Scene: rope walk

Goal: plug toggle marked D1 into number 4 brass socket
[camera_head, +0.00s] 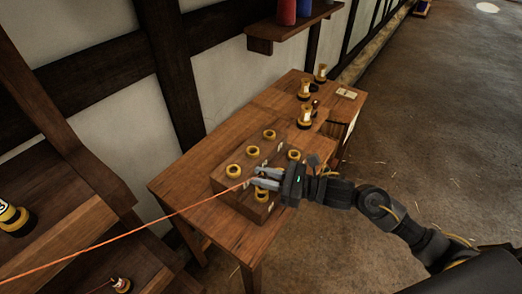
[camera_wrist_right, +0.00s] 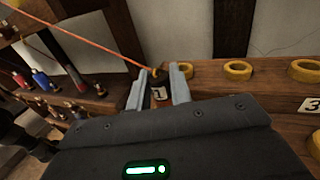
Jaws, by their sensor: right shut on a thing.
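My right gripper (camera_head: 262,178) is shut on a small dark toggle (camera_wrist_right: 156,76) with a bit of yellow, at the end of a taut orange rope (camera_head: 140,231). The rope also shows in the wrist view (camera_wrist_right: 90,39). The toggle is mostly hidden by the fingers; its marking is not readable. The gripper is over the front side of a wooden socket block (camera_head: 222,181) with two rows of brass rings, including a back-row ring (camera_head: 233,170) and a front ring (camera_head: 261,196). In the wrist view, plates read 1 (camera_wrist_right: 160,93) and 3 (camera_wrist_right: 311,104). I cannot make out a 4. My left gripper is not in view.
A wall shelf (camera_head: 290,27) holds red and blue objects. Wooden shelving (camera_head: 60,252) stands at the left. The floor at right is open.

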